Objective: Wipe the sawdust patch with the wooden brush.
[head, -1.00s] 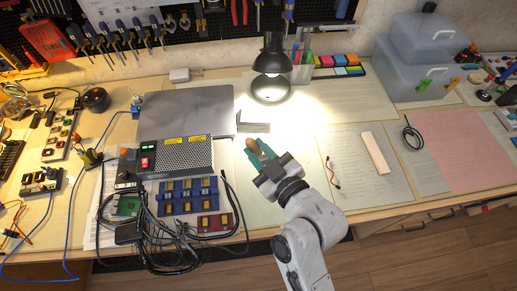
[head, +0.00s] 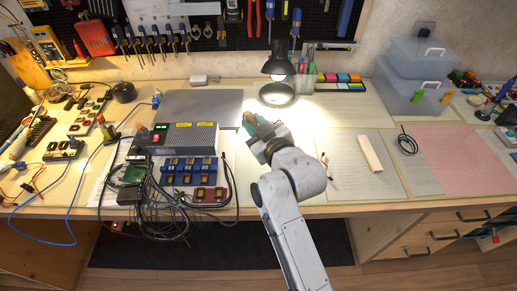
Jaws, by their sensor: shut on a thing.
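My gripper (head: 263,126) is shut on a brown wooden piece, which appears to be the wooden brush (head: 250,119). Only its rounded, tan-brown end shows between the teal fingers, and its bristles are hidden. The gripper is over the workbench, in front and a little left of the desk lamp. I cannot tell whether the brush touches the bench. I cannot make out the sawdust patch; the lamp's glare and my arm cover part of that area.
A black desk lamp (head: 279,68) stands just behind the gripper. A power supply box (head: 184,138) with tangled cables is to the left. A pale block (head: 369,153) and a black cable coil (head: 407,143) lie right. Grey plastic boxes (head: 415,92) stand at the back right.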

